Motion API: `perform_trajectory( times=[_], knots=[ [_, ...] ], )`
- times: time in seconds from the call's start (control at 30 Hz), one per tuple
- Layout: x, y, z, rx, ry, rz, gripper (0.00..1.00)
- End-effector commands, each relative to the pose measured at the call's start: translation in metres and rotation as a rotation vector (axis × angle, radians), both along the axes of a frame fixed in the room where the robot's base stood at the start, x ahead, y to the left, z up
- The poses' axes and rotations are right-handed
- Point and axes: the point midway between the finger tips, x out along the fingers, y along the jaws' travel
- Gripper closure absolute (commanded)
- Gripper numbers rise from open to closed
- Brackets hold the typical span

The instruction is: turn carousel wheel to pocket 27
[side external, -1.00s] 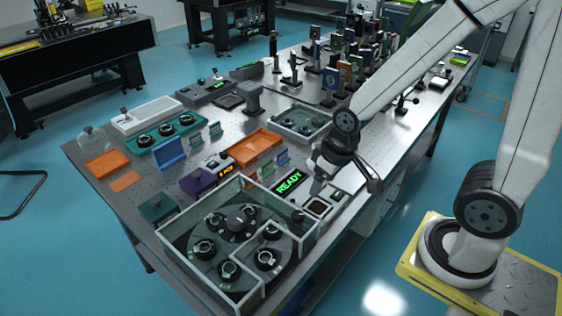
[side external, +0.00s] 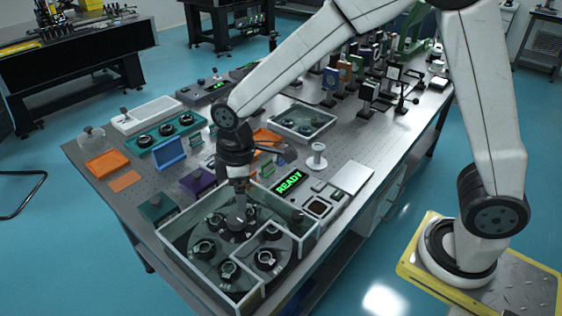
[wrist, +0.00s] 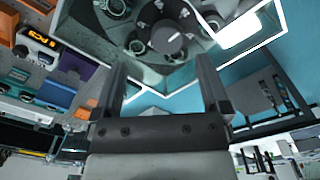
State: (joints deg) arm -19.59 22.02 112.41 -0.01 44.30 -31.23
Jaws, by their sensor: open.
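The carousel wheel (side external: 205,268) is a dark disc inside a clear-walled box at the near end of the table. It carries several round black-ringed pockets, and a dark knob (wrist: 167,37) stands at its hub. Pocket numbers are too small to read. My gripper (side external: 238,216) points down over the hub. In the wrist view my gripper (wrist: 161,66) has its two fingers apart with nothing between them, and the knob shows beyond the fingertips. The side view does not show clearly whether the fingers touch the knob.
The box's clear walls (side external: 192,204) surround the wheel, with an inner partition at the right. A green READY display (side external: 289,182) stands behind the box. A purple device (side external: 197,182) and an orange tray (side external: 107,163) lie farther back. Optical mounts (side external: 368,92) crowd the far end.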

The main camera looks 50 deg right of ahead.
Motion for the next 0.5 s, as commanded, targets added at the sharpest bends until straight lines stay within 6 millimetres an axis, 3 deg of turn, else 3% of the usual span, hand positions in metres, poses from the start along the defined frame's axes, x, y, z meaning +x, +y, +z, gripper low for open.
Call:
perform_trajectory(
  times=[0.17,0.5],
  knots=[
    [0.006,0.018,0.000,-0.008,0.019,0.087,0.04],
    [0.006,0.019,-0.004,-0.009,0.022,0.097,0.04]
  ],
)
